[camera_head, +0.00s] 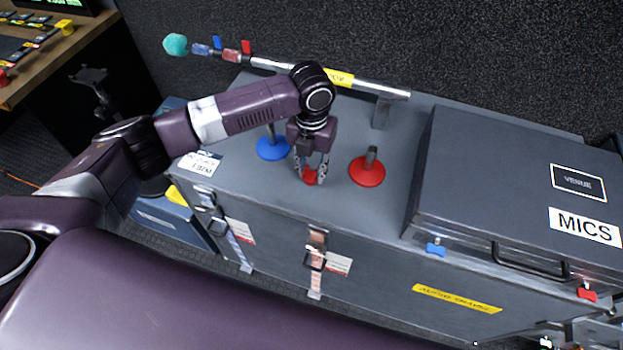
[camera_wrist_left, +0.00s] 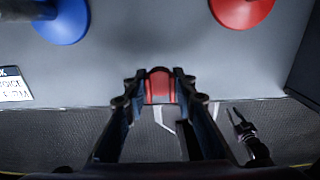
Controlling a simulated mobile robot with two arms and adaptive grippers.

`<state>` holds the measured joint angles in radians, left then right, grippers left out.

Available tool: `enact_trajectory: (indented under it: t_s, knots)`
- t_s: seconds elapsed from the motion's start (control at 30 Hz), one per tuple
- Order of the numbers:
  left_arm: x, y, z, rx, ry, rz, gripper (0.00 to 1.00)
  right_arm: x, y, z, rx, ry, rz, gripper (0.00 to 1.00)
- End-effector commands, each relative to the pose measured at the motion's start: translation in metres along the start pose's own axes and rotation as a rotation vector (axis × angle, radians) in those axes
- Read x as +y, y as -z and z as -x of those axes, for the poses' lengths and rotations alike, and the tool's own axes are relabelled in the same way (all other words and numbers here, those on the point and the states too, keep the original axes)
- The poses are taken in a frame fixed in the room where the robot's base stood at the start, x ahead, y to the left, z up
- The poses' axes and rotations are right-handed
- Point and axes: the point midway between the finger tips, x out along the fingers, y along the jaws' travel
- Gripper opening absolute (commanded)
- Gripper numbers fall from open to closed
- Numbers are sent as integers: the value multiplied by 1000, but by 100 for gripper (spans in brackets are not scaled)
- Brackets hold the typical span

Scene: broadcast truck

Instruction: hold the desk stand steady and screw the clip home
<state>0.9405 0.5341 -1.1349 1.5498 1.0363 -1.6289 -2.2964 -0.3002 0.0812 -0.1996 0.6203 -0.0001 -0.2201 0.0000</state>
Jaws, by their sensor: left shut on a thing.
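Two desk stands stand on the grey case top: a blue one (camera_head: 272,149) on the left and a red one (camera_head: 367,171) on the right, each a round base with a short upright post. My left gripper (camera_head: 311,178) points down between them, near the case's front edge. It is shut on a small red clip (camera_head: 310,176). The clip also shows between the fingertips in the left wrist view (camera_wrist_left: 160,86). Both stands are apart from the gripper. My right gripper is not in view.
A closed case labelled MICS (camera_head: 520,190) stands on the right of the top. A metal rail (camera_head: 330,82) runs along the back, with a blue clip and a red clip at its left end beside a teal ball (camera_head: 175,44). A white label card (camera_head: 200,163) lies at the left front corner.

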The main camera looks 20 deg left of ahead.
Motion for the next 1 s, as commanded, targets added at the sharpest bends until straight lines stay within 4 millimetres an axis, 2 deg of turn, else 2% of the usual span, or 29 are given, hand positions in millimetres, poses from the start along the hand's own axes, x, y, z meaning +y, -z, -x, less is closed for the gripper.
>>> enact_trajectory:
  t_s: [0.1,0.3,0.5,0.7,1.0]
  knots:
    - [0,-2,36,-8,0,-2,8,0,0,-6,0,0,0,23]
    - [0,-2,93,-6,0,-2,8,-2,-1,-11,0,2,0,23]
    - [0,-1,131,-3,0,0,8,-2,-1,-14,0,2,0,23]
    - [0,0,148,0,0,1,8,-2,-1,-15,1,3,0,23]
    - [0,0,150,0,-1,1,8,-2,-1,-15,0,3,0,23]
